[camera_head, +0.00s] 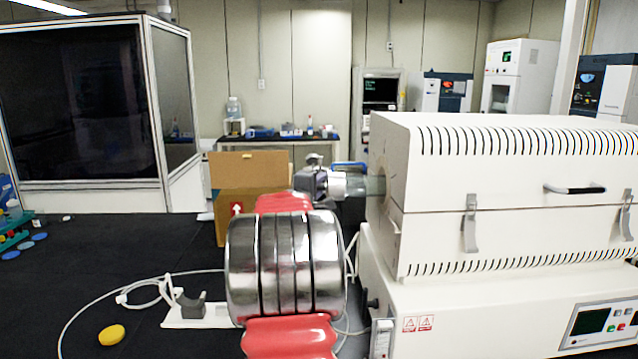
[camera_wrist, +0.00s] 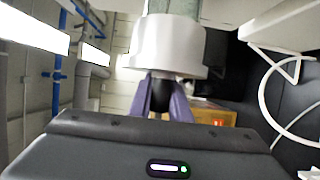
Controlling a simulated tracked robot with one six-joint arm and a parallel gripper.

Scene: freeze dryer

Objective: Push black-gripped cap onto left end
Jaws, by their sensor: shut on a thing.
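The white cap (camera_wrist: 163,48) is in front of my gripper (camera_wrist: 166,84), whose purple fingers are closed at its near side. Its black grip is mostly hidden between the fingers. The clear tube (camera_wrist: 175,7) shows just beyond the cap, in line with it. In the head view the cap (camera_head: 341,185) is at the left end of the tube (camera_head: 375,186), which sticks out of the left side of the white furnace (camera_head: 480,190). My gripper (camera_head: 318,184) is to the left of the cap. The cap and tube appear to meet, but how deep the cap sits I cannot tell.
A cardboard box (camera_head: 250,170) stands behind my arm. A grey holder on a white base (camera_head: 198,312), a yellow disc (camera_head: 111,335) and a loose white cable (camera_head: 95,297) lie on the dark table (camera_head: 60,270) to the left. The table's left middle is clear.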

